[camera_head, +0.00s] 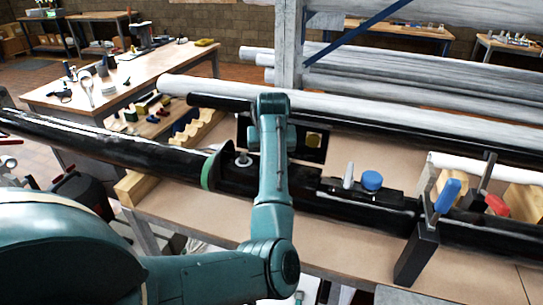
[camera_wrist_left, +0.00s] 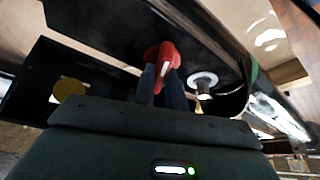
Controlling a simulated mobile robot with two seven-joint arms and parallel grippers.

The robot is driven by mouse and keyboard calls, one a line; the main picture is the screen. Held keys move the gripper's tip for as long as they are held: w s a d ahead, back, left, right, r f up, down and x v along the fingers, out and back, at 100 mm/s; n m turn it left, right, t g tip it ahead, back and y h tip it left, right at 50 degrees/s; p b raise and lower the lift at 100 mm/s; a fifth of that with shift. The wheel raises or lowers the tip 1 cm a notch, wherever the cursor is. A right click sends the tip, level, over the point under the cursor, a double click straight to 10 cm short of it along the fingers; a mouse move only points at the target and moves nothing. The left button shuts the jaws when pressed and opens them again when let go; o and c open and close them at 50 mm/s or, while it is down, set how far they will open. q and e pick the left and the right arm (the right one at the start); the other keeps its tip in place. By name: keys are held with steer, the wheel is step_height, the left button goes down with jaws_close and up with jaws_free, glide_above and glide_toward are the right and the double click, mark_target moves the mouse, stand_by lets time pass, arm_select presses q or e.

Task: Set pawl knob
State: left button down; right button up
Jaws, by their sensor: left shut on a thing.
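A red knob (camera_wrist_left: 165,52), which looks like the pawl knob, sits on a black part in the left wrist view. My left gripper (camera_wrist_left: 161,80) has its two dark fingers on either side of the knob and is shut on it. In the head view my arm hides the knob and the fingertips. A pale round button (camera_wrist_left: 203,80) on a stem is right beside the knob; it also shows in the head view (camera_head: 243,160), left of my arm. My right gripper is in neither view.
A black tube with a green ring (camera_head: 208,172) lies left of my arm. A black plate with a gold disc (camera_head: 313,139) is behind it. A blue knob (camera_head: 371,181) and a blue-handled clamp (camera_head: 447,196) stand at right. The bench front (camera_head: 350,248) is mostly bare.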

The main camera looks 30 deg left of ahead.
arm_select(q)
steer(key=shift+a+m+t+h, duration=0.15)
steer(key=shift+m+h, duration=0.25)
steer(key=shift+m, duration=0.7)
steer(key=shift+m+t+h, duration=0.15)
steer(key=shift+m+h, duration=0.25)
steer(key=shift+m, duration=0.7)
steer(key=c, duration=1.4)
jaws_free()
steer(key=shift+c, duration=0.2)
steer(key=shift+r, duration=0.1)
steer(key=v, duration=1.3)
